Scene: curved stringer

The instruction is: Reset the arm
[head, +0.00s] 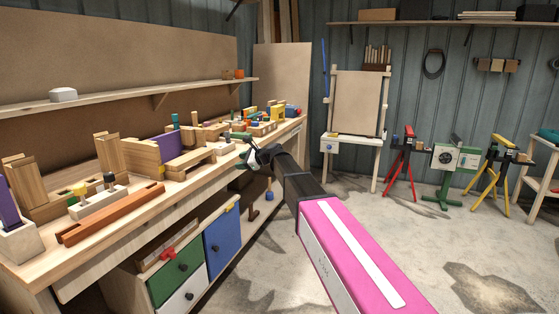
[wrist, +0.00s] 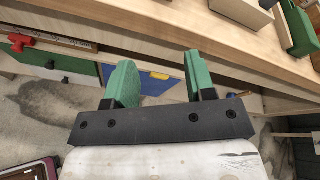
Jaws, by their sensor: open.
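My gripper (head: 241,147) is at the end of my outstretched arm, close to the front edge of the workbench (head: 107,239) in the head view. In the wrist view my gripper (wrist: 160,70) shows two green fingers spread apart with nothing between them. The fingers point toward the bench front, where a blue drawer front (wrist: 147,84) with a yellow piece on its top edge lies beyond them. My arm's pink and white link fills the lower middle of the head view.
The bench top holds several wooden blocks, a reddish-brown bar (head: 112,214) and a purple panel (head: 164,146). Green cabinet door (head: 175,278) and blue door (head: 221,241) are below. Red stand (head: 402,164), green stand (head: 443,174) and yellow stand (head: 494,173) are at the back right. Floor right of my arm is open.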

